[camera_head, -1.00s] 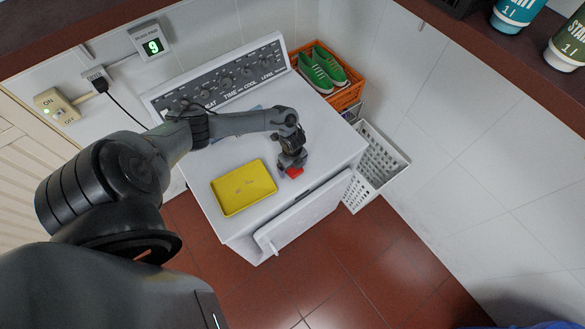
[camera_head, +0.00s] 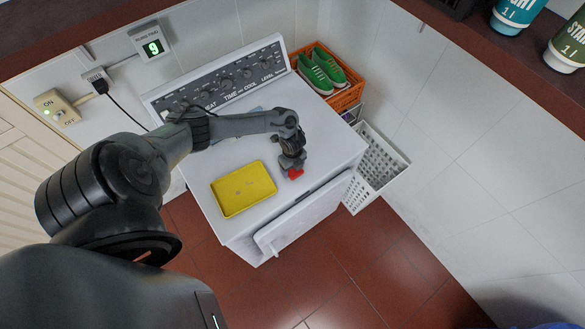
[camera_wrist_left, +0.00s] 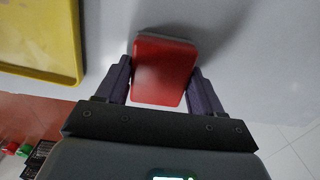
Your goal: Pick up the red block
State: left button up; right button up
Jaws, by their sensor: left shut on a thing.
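The red block (camera_head: 295,174) is at my left gripper (camera_head: 293,170) over the white machine top, right of the yellow tray (camera_head: 244,188). In the left wrist view the red block (camera_wrist_left: 163,70) sits between the two purple-grey fingers of my left gripper (camera_wrist_left: 162,85), which is shut on it. A shadow lies on the white surface beside the block. I cannot tell how far the block is above the surface. The yellow tray also shows at the upper left of the wrist view (camera_wrist_left: 76,78). My right gripper is not in view.
The white machine (camera_head: 230,228) has a knob panel (camera_head: 225,78) at its back and a door at the front. An orange crate (camera_head: 350,97) with green shoes (camera_head: 320,68) and a white basket (camera_head: 385,158) stand to its right. Around the tray the top is mostly clear.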

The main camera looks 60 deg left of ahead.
pick_arm(q)
jog(key=shift+r, duration=0.6)
notch_tip(320, 180, up, 3)
jog(key=shift+f, duration=0.1)
jog(key=w+d+r, duration=0.1)
jog(key=d+r, duration=0.1)
jog(key=d, duration=0.1)
jog(key=w+d+r, duration=0.1)
jog(key=d+r, duration=0.1)
jog(key=d, duration=0.1)
jog(key=w+d+r, duration=0.1)
jog(key=d+r, duration=0.1)
jog(key=d, duration=0.2)
jog(key=shift+w+r, duration=0.15)
jog(key=shift+c, duration=0.7)
jog(key=shift+w+d+r, duration=0.15)
jog(key=shift+d+r, duration=0.15)
jog(key=shift+d, duration=0.25)
